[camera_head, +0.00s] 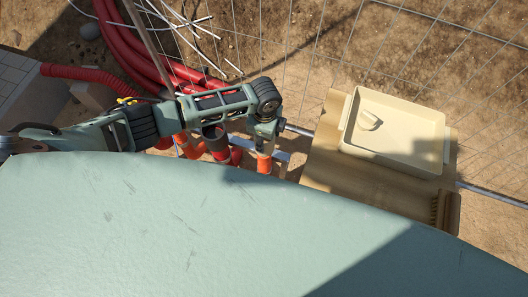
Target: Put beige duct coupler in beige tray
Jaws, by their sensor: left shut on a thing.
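The beige tray (394,154) is a shallow rectangular box on a wooden board at the right. A small rounded beige piece (369,120), which looks like the beige duct coupler, lies inside it near its left wall. My left gripper (265,153) points down, left of the board and apart from the tray. It is shut on an orange cylindrical piece (265,164), whose lower end shows below it. The fingers are small and hard to make out. My right gripper is out of view.
The wooden board (350,182) has bare space in front of the tray. Several orange and dark pipe pieces (215,142) stand left of my left gripper. A wire fence (300,50) and red hoses (140,50) lie behind.

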